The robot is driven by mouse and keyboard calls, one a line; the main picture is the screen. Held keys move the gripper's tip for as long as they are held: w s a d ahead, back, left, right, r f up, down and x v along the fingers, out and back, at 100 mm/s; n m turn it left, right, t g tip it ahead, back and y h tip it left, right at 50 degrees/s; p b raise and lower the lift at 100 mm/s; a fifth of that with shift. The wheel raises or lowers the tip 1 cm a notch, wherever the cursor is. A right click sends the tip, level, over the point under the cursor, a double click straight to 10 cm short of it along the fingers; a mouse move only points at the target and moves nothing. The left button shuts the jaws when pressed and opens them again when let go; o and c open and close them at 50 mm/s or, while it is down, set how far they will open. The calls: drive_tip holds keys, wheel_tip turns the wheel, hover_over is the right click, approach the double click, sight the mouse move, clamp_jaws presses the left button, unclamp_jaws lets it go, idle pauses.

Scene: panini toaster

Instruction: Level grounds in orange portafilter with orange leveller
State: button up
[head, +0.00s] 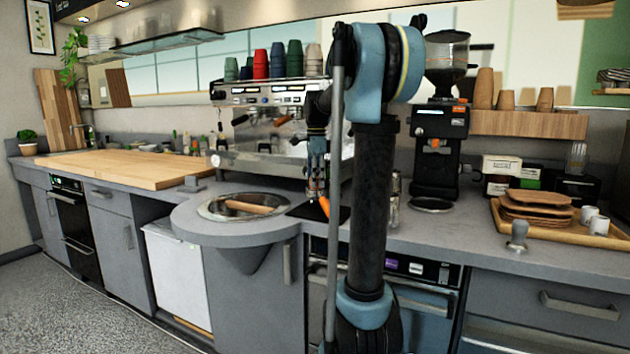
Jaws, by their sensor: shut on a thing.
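My gripper (317,180) points down in front of the espresso machine, just above a black mat (338,214) on the counter. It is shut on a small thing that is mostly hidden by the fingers. An orange piece (324,206) shows just under the fingertips, over the mat. At this size I cannot tell whether it is the orange leveller or the orange portafilter's handle, or whether the two touch. No coffee grounds can be made out.
The espresso machine (262,95) stands behind, with coloured cups on top. A round sink (215,207) is left of the mat. A black grinder (440,150) and a metal tamper-like tool (517,236) are to the right. My arm blocks the middle.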

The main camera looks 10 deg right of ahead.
idle(0.3)
drive_tip(key=n, duration=0.4)
idle(0.6)
drive_tip(key=shift+m, duration=2)
drive_tip(key=shift+n, duration=2)
drive_tip(key=m, duration=0.4)
